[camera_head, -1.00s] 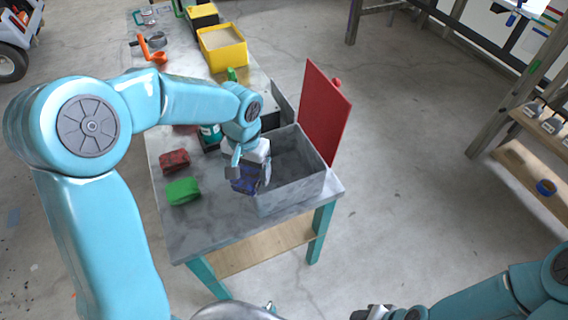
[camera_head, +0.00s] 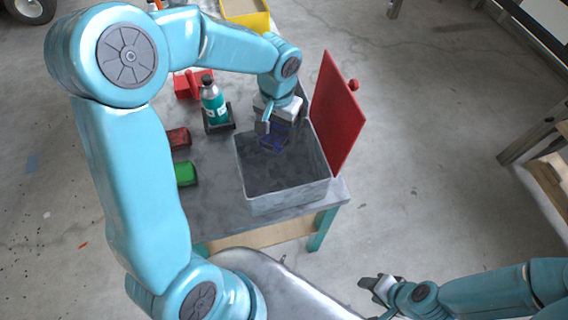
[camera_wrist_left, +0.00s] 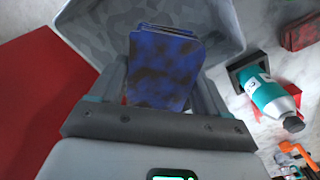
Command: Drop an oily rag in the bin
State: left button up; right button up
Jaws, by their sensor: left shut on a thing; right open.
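The oily rag is a dark blue, brown-stained folded cloth (camera_head: 275,138); it fills the middle of the left wrist view (camera_wrist_left: 163,70). My left gripper (camera_head: 270,127) is shut on it and holds it over the far part of the open bin. The bin is a grey, mottled square box (camera_head: 285,199) on the table's near right corner, with its red lid (camera_head: 338,112) standing open on the right. The bin's grey wall also shows in the left wrist view (camera_wrist_left: 90,30). My right gripper (camera_head: 378,286) is open and empty, away from the table at the lower right.
A red folded rag (camera_head: 178,138) and a green one (camera_head: 186,174) lie on the table (camera_head: 212,205) left of the bin. A teal bottle (camera_head: 212,105) stands in a dark holder. A yellow bin (camera_head: 247,15) is farther back. Floor right of the table is clear.

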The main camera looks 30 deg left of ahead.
pick_arm(q)
jog(key=shift+d+f, duration=0.15)
jog(key=shift+d, duration=0.15)
jog(key=shift+s+d+f+b, duration=0.2)
jog(key=shift+f+b, duration=0.1)
jog(key=shift+b, duration=0.15)
jog(key=f+b, duration=0.2)
jog(key=f, duration=0.1)
jog(key=f+b, duration=0.1)
jog(key=shift+s+a+f, duration=0.1)
jog(key=shift+a+f, duration=0.25)
jog(key=shift+f, duration=0.05)
jog(key=o, duration=0.9)
jog(key=shift+c, duration=0.2)
jog(key=shift+o, duration=0.8)
jog(key=shift+d, duration=0.15)
notch_tip(320, 180, up, 16)
jog(key=shift+r, duration=0.2)
